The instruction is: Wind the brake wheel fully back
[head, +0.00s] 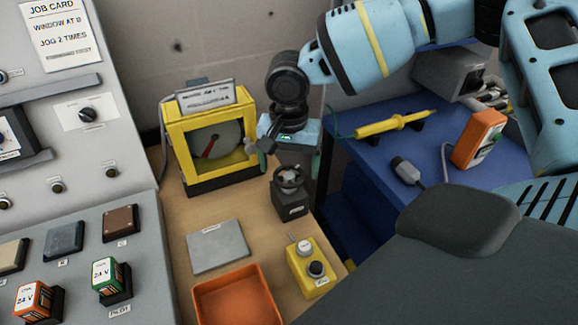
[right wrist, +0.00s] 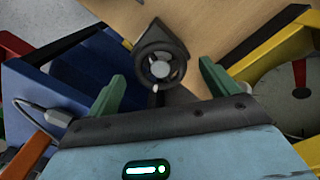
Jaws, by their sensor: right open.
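The brake wheel is a small dark handwheel (head: 289,177) on top of a dark grey block (head: 291,203) on the wooden bench. In the right wrist view the wheel (right wrist: 160,66) shows a pale hub and spokes, with a small knob at its rim. My right gripper (head: 290,163) is open and points down above and behind the wheel. Its two green fingers (right wrist: 161,78) stand apart, one to each side of the wheel in the right wrist view, with nothing seen between them touching. My left gripper is not in view.
A yellow-framed dial (head: 215,140) with a red needle stands close left of the gripper. A grey plate (head: 219,247), an orange tray (head: 205,300) and a yellow button box (head: 310,275) lie in front. A blue table (head: 365,160) with a yellow probe (head: 390,125) is right.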

